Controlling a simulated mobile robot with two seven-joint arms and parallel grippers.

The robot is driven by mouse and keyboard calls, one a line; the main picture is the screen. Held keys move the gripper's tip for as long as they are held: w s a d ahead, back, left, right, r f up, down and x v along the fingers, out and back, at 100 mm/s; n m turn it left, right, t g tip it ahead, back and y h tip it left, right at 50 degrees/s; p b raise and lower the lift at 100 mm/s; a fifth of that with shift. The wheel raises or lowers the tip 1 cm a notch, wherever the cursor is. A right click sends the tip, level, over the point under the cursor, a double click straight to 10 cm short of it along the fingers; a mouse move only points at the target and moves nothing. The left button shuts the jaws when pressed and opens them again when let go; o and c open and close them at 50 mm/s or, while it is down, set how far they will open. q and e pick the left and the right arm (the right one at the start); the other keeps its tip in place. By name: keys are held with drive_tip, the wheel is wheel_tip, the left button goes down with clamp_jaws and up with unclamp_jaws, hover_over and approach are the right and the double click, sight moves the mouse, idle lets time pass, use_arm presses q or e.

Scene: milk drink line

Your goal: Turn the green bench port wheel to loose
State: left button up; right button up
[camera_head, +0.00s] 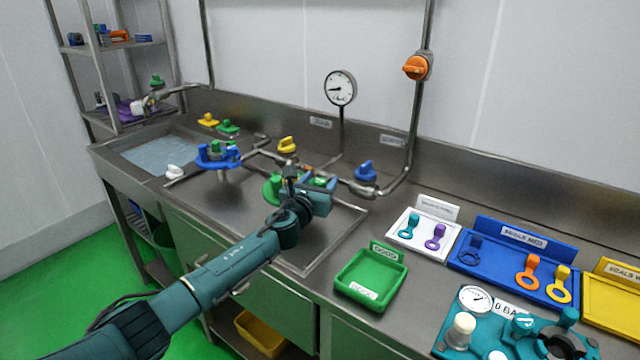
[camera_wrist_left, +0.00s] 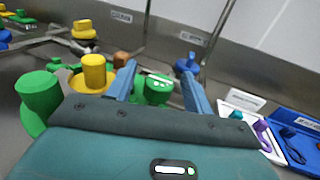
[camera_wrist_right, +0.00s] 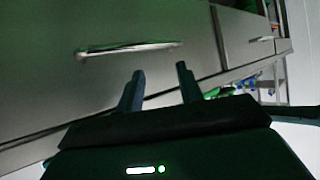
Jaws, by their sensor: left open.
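A green part with pale marks on top (camera_wrist_left: 155,88) shows between the finger tips of my left gripper (camera_wrist_left: 160,75) in the left wrist view. In the head view, green (camera_head: 320,182) shows at the left gripper (camera_head: 312,187). My left gripper is open above the bench; I cannot tell whether it touches the green part. A larger green post (camera_wrist_left: 38,98) and a yellow post (camera_wrist_left: 93,72) stand left of the fingers. Which green part is the port wheel is not clear, as the gripper hides much. My right gripper (camera_wrist_right: 160,85) is open and empty before a cabinet front.
A blue wheel (camera_head: 217,158) stands left on the bench, and a blue valve knob (camera_head: 365,170) sits on the pipe behind. A green tray (camera_head: 370,280), a white tray (camera_head: 425,232) and a blue tray (camera_head: 505,275) lie to the right. A drawer handle (camera_wrist_right: 130,48) is near the right gripper.

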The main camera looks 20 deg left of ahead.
use_arm(q)
drive_tip(key=shift+w, duration=0.3)
drive_tip(key=c, duration=1)
drive_tip(key=shift+o, duration=0.2)
drive_tip(key=shift+n+y, duration=0.3)
drive_tip(key=shift+y, duration=0.1)
drive_tip(key=n+y, duration=0.1)
drive_tip(key=y, duration=0.1)
drive_tip(key=shift+d+n+y, duration=0.1)
drive_tip(key=shift+n+y, duration=0.2)
drive_tip(key=shift+n+g+y+b, duration=0.3)
drive_tip(key=shift+n+g+y, duration=0.4)
drive_tip(key=shift+n+y, duration=1.2)
drive_tip(key=shift+y, duration=0.8)
